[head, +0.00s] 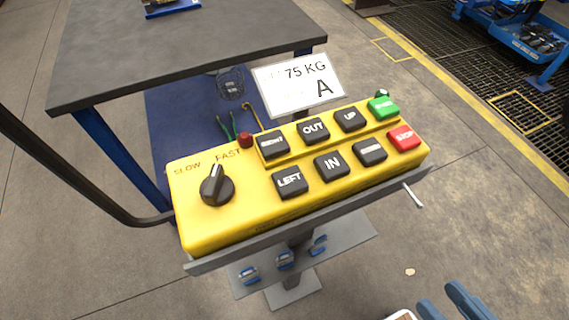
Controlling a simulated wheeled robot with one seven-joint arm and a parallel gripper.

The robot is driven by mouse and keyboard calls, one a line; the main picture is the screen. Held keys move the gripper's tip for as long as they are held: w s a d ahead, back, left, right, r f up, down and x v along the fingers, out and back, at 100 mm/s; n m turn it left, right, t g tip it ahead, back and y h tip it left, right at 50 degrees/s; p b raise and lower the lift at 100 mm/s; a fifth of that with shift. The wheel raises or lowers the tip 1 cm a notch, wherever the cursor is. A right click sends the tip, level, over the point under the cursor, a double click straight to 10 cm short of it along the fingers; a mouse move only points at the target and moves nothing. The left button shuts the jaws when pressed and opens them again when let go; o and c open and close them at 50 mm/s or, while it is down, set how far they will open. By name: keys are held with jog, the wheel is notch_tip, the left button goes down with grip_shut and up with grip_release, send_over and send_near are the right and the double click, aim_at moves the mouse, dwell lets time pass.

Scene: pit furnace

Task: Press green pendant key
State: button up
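The green pendant key (383,107) sits at the far right end of the upper key row on a yellow pendant box (222,222). It looks raised like its neighbours, with a white label too small to read. The red STOP key (404,138) is just below it, and the black UP key (350,118) is to its left. Nothing covers the green key or touches it.
A black rotary knob (217,186) and a small red lamp (245,139) are on the box. A white sign (299,84) stands behind it. A dark-topped table (180,55) is at the upper left. Blue-grey shapes (466,300), unidentified, enter at the lower right.

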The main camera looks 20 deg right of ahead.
jog(key=shift+w+a, duration=0.15)
jog(key=shift+w, duration=0.15)
grip_shut()
dwell(1.6)
